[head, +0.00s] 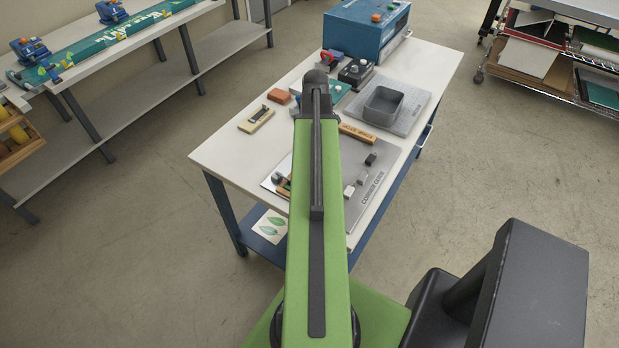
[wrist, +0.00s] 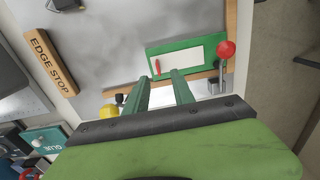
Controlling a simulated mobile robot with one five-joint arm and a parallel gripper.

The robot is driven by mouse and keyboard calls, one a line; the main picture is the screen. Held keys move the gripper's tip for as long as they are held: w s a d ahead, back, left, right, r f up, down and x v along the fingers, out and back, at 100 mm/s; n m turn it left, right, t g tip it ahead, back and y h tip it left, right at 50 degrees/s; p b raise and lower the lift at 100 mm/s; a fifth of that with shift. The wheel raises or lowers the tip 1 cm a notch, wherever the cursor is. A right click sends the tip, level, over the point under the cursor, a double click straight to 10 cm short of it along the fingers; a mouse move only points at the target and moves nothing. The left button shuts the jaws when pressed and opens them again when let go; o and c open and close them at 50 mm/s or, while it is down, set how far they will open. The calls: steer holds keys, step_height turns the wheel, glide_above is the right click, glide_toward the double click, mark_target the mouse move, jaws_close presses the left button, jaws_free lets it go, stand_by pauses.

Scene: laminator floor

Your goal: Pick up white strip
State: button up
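A white strip (wrist: 182,58) lies flat on a green plate (wrist: 218,45) in the wrist view, with a small red mark near its left end. My gripper (wrist: 160,77) has two green fingers spread apart with nothing visible between them. The fingertips appear just below the green plate's near edge in the picture; I cannot tell their height above it. In the head view my arm hides the gripper, and I cannot make out the white strip there.
A lever with a red ball knob (wrist: 226,48) stands close at the strip's right. A wooden edge stop (wrist: 50,62) lies at the left of the grey board (wrist: 110,50). In the head view, a grey tray (head: 382,106) and a blue machine (head: 362,30) stand on the white table (head: 236,150).

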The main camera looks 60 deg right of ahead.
steer(key=f+b, duration=0.5)
steer(key=shift+d+f, duration=0.2)
steer(key=shift+r, duration=0.2)
jaws_close()
